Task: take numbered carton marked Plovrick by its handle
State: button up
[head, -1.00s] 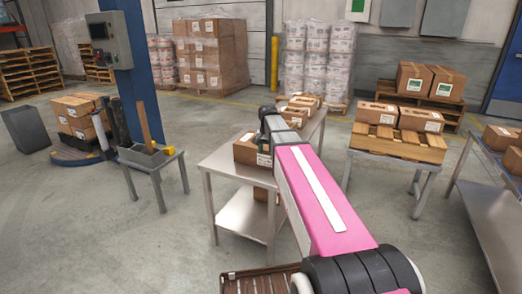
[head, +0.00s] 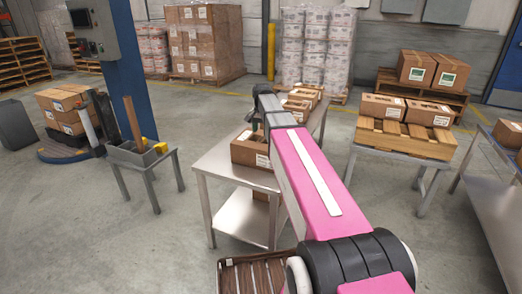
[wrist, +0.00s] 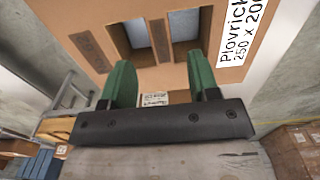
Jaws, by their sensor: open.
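The brown carton (head: 249,151) stands on the near end of a metal table in the head view. In the wrist view the carton (wrist: 82,14) fills the upper part, its white label reading "Plovrick 250 x 20…". Its handle (wrist: 160,40) is a brown strip between two openings. My gripper (wrist: 162,64) is open, with one green finger on each side of the handle strip's line. The fingertips overlap the lower part of the openings; I cannot tell whether they reach inside. In the head view my arm covers part of the gripper and the carton's right side.
The metal table (head: 214,163) holds more cartons (head: 297,104) behind this one. A second stand with a pallet (head: 402,143) bears two cartons at right. A small stand with a grey tray (head: 136,153) is at left. Open floor lies between the stands.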

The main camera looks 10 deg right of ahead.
aim_at(261, 139)
jog(key=shift+f, duration=3.85)
grip_shut()
